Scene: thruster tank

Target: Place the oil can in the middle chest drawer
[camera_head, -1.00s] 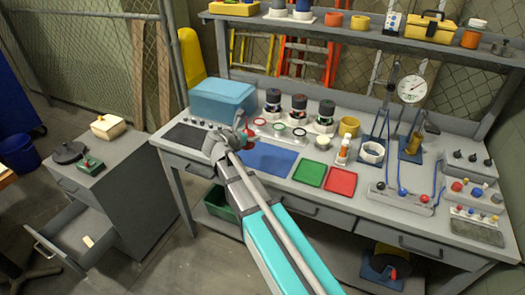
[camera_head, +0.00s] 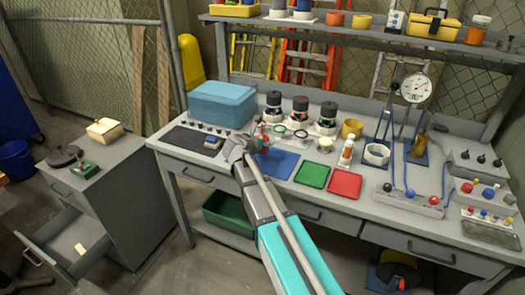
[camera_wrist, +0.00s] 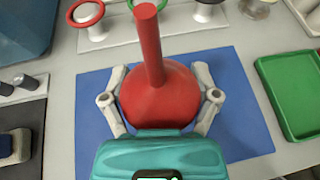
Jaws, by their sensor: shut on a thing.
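The red oil can (camera_wrist: 158,98), with a round body and a tall spout, stands upright between the fingers of my gripper (camera_wrist: 160,105) in the wrist view. My gripper is shut on its body, over the blue mat (camera_wrist: 240,120). Whether the can touches the mat cannot be told. In the head view my gripper (camera_head: 252,144) is over the workbench and mostly hides the can (camera_head: 264,128). The grey chest (camera_head: 135,200) stands at the left. One drawer (camera_head: 48,240) below its top drawer is pulled open, with a small cream item (camera_head: 80,249) inside.
The workbench (camera_head: 175,139) holds a blue box (camera_head: 222,103), a green tray (camera_head: 312,174), a red tray (camera_head: 345,183) and several instruments. A cream box (camera_head: 104,130) and a dark round object (camera_head: 63,157) sit on the chest top. Floor shows between chest and bench.

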